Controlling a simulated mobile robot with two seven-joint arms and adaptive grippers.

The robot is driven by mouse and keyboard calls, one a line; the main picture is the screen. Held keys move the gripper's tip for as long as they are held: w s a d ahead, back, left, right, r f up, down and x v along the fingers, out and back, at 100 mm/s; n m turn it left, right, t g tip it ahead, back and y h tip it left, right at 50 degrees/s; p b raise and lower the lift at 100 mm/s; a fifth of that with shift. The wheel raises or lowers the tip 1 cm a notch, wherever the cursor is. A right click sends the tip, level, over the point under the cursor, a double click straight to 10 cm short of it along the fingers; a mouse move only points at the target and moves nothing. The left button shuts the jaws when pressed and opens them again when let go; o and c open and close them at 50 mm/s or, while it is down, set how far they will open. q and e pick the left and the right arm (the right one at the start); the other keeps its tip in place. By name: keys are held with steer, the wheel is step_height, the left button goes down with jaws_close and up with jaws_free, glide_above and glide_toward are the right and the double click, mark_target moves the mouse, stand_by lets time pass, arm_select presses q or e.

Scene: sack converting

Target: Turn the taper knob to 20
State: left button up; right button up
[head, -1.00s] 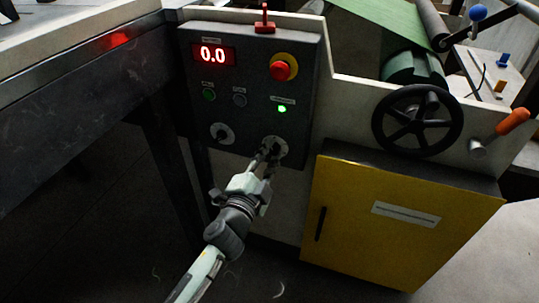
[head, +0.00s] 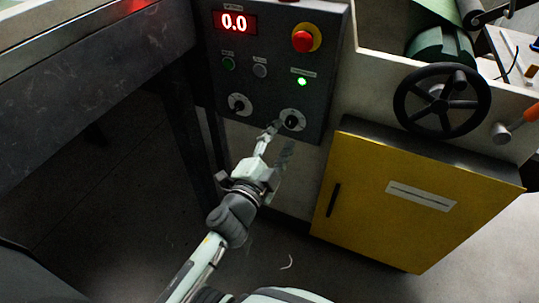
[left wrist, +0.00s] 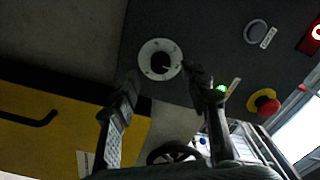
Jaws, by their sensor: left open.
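The dark control panel (head: 225,78) has two dark knobs on pale round dials, a left one (head: 239,104) and a right one (head: 292,121). Their labels and scale marks are too small to read, so I cannot tell which is the taper knob. My left gripper (head: 271,132) is open and empty, just below and left of the right knob. In the left wrist view, a knob (left wrist: 161,62) shows beyond the fingertips of the left gripper (left wrist: 162,80), between them and slightly higher in the picture. The fingers look apart from it. My right gripper is out of view.
The red display (head: 235,22) reads 0.0. A red stop button (head: 303,41), a green button (head: 228,63), a grey button (head: 260,71) and a lit green lamp (head: 302,82) sit above the knobs. A handwheel (head: 440,101) and yellow cabinet (head: 365,200) stand right.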

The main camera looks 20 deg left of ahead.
arm_select(q)
steer(key=s, duration=0.8)
steer(key=shift+a, duration=0.15)
steer(key=s+a+f+n+g+y+p, duration=0.2)
steer(key=s+a+f+n+g+y, duration=0.15)
steer(key=a+f+n+g, duration=0.7)
steer(key=s+f+g+h, duration=0.1)
steer(key=s+f+g, duration=0.3)
steer(key=s+f, duration=0.6)
step_height(320, 180, down, 2)
steer(key=shift+d+f, duration=0.15)
steer(key=shift+d, duration=0.3)
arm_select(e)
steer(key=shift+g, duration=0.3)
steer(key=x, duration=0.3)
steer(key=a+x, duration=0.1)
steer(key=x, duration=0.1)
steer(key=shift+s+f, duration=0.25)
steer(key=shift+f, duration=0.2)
